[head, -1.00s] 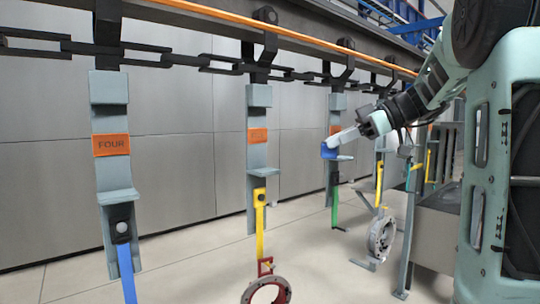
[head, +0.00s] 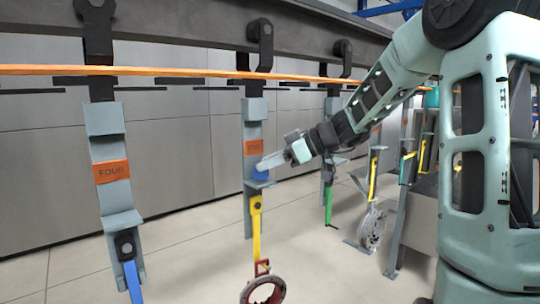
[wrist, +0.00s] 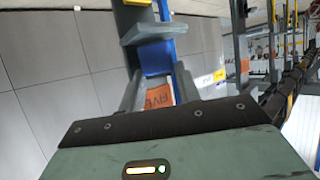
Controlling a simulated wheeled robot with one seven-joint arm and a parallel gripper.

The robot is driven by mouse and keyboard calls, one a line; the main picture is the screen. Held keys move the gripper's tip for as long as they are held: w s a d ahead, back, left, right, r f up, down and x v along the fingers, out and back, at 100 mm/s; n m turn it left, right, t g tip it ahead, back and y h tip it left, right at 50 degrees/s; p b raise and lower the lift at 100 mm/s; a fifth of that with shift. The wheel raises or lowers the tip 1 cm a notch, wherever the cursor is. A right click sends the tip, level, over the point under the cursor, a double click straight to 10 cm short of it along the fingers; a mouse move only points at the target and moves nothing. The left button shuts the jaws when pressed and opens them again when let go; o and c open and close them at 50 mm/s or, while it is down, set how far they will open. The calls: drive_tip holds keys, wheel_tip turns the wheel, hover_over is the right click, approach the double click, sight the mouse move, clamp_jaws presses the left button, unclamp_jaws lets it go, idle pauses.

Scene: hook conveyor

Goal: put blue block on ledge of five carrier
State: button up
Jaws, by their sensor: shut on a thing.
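The five carrier (head: 254,112) is a grey hanging plate with an orange label (head: 257,146). Its small grey ledge (head: 260,184) sticks out below the label. My gripper (head: 268,164) is shut on the blue block (head: 262,173), which is in front of the plate, between label and ledge. The block appears just above the ledge; I cannot tell whether they touch. The gripper hides part of the block. In the wrist view, the FIVE label (wrist: 159,96) is partly hidden by my gripper, with the ledge (wrist: 150,33) beyond the blue block (wrist: 156,58).
The four carrier (head: 107,150) hangs to the left with a blue strap. Another carrier (head: 328,150) with a green strap hangs to the right. A yellow strap (head: 256,228) with a red ring (head: 264,290) hangs below the five carrier. An orange rail (head: 180,71) crosses above.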

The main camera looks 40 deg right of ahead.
drive_tip(key=shift+a+f, duration=0.1)
drive_tip(key=shift+f, duration=0.25)
drive_tip(key=shift+f+b, duration=0.15)
drive_tip(key=shift+b, duration=0.2)
drive_tip(key=o, duration=1)
